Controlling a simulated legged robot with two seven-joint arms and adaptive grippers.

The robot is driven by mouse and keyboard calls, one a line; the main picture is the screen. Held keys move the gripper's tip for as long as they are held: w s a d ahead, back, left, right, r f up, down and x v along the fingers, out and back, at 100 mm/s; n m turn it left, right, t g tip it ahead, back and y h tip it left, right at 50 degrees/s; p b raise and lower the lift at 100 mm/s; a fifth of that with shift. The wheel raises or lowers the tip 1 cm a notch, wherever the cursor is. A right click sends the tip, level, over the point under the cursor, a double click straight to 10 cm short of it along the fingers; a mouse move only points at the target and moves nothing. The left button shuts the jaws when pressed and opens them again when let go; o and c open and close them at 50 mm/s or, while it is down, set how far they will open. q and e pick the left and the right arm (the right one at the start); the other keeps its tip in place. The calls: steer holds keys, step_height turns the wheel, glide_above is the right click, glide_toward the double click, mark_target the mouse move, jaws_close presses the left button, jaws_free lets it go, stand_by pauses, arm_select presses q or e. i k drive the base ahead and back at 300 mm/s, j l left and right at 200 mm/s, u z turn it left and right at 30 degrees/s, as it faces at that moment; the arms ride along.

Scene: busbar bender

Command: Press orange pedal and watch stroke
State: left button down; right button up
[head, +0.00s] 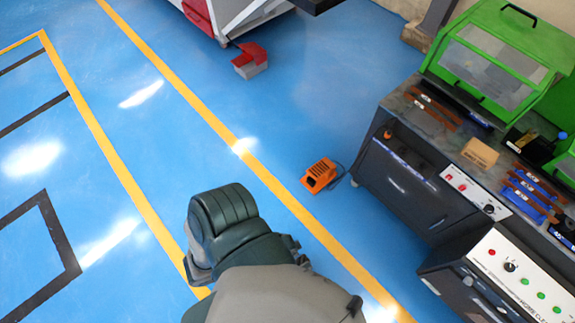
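The orange pedal (318,176) sits on the blue floor near the middle of the head view, just right of a yellow line. It has a hooded housing, and a dark cable runs from it toward the machine. The machine (420,190) stands at the right, with a green guard (497,60) with clear panels on top. I cannot make out any stroke reading or moving ram. A dark green and grey rounded part at the bottom middle looks like my own body. It is left of and below the pedal, apart from it. Neither gripper is in view.
A red and grey box-like unit (250,62) sits on the floor near another machine (232,14) at the top. A control panel (525,285) with buttons is at the lower right. Metal bars and a wooden block (480,153) lie on the worktop. Floor around the pedal's left is clear.

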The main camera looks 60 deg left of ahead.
mark_target(316, 171)
steer(key=u, duration=1.4)
